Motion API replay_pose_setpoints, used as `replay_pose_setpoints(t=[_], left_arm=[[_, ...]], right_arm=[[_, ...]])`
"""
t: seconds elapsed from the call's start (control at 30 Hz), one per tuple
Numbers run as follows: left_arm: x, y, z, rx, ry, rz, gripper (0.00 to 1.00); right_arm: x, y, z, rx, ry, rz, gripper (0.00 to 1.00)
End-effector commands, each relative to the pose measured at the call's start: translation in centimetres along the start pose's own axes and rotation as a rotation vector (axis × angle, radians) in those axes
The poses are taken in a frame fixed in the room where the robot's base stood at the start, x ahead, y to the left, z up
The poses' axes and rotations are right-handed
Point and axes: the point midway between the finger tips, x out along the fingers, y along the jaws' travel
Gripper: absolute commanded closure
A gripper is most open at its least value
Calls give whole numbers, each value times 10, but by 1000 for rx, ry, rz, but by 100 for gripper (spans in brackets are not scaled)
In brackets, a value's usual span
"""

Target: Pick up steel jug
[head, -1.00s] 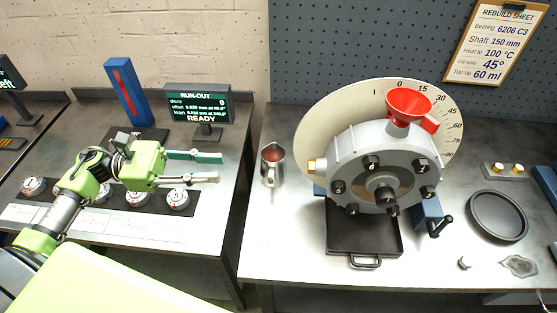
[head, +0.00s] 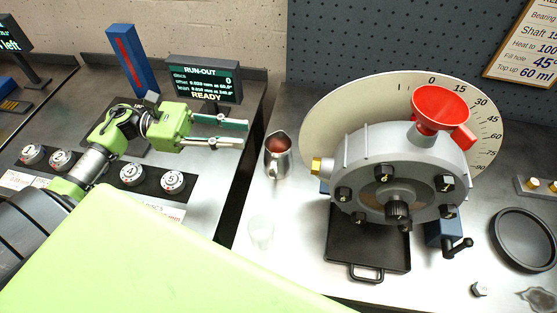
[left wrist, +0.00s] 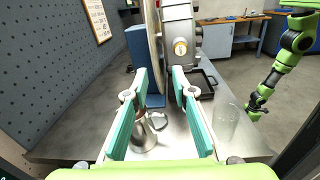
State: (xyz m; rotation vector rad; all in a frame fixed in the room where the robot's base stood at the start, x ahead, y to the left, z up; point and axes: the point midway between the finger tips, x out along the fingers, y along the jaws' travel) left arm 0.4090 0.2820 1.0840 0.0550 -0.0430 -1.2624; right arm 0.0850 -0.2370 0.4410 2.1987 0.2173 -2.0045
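The steel jug (head: 278,160) stands upright on the right-hand bench, near its left edge, with a reddish-brown inside showing at its mouth. My left gripper (head: 244,134) is open and empty, its two teal-padded fingers pointing right, a short way left of the jug. In the left wrist view the jug (left wrist: 146,136) shows beyond and partly behind the left finger of the open gripper (left wrist: 160,88). My right arm shows at the right of that view, with its gripper (left wrist: 255,108) small and dark; its finger state is unclear.
A clear glass (head: 261,232) stands in front of the jug. The grey rotor housing (head: 400,160) with a red funnel (head: 440,105) is right of the jug, above a black tray (head: 366,245). A gap separates the benches. The run-out display (head: 204,80) stands behind my left gripper.

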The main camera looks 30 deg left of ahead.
Motion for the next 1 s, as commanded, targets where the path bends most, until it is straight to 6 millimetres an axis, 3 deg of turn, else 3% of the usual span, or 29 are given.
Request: replay_pose_setpoints(t=[0.03, 0.17, 0.43, 0.67, 1.0], left_arm=[[0, -1, -14, 0, 0, 0, 76], [0, -2, -32, 0, 0, 0, 76], [0, -4, -69, 1, 0, 0, 76], [0, -4, -83, -3, -2, 3, 76], [0, -8, -147, -2, -2, 2, 76]], right_arm=[[13, -2, 5, 1, -5, -2, 28], [32, -6, 10, 2, -11, -6, 28], [69, -5, 1, 2, 5, -4, 28], [68, -4, 0, 1, 8, -4, 28], [59, -2, 1, 0, 5, -1, 28]])
